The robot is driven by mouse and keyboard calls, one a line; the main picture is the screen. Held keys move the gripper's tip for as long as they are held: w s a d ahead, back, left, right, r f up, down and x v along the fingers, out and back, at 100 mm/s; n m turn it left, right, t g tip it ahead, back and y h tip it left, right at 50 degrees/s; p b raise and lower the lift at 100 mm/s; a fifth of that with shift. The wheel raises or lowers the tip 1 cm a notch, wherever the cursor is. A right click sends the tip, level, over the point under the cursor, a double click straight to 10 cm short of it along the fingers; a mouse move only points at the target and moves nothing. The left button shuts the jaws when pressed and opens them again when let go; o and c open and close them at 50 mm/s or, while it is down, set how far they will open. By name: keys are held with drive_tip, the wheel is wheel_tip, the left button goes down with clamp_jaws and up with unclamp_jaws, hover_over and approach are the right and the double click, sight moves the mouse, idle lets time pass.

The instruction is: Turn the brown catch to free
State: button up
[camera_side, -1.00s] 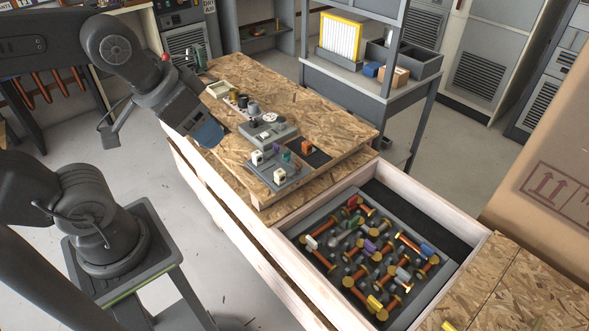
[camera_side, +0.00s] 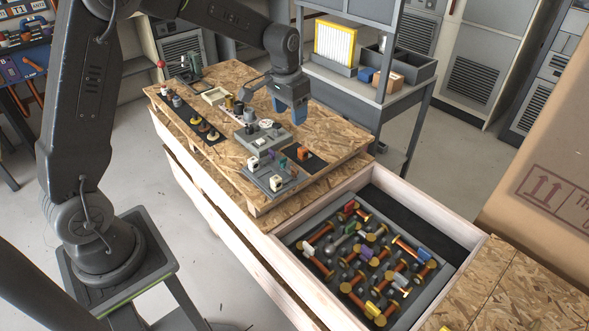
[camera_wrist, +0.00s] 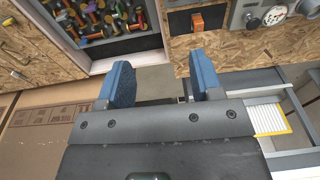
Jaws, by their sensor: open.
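My gripper (camera_side: 291,112) hangs above the back right part of the wooden bench, over its edge beside the grey panel with a dial (camera_side: 264,132). In the wrist view its blue fingers (camera_wrist: 162,80) are apart with nothing between them. A grey panel (camera_side: 276,184) nearer the camera bears white blocks and small green and purple levers. An orange block (camera_side: 304,154) sits on a black plate right of the panels, and shows in the wrist view (camera_wrist: 197,21) beyond the fingers.
A wooden-sided tray (camera_side: 378,300) of coloured-ended rods and spools stands at the front right. A black strip with round knobs (camera_side: 203,127) lies at the bench's left. A shelf rack (camera_side: 395,100) stands behind, a cardboard box (camera_side: 540,180) at right. The bench front edge is bare.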

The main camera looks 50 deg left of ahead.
drive_tip(key=g, duration=0.1)
hover_over(295, 169)
wheel_tip(295, 169, down, 10)
drive_tip(key=f, duration=1.4)
drive_tip(key=shift+w+a+f, duration=0.1)
drive_tip(key=shift+a, duration=0.1)
drive_tip(key=c, duration=0.9)
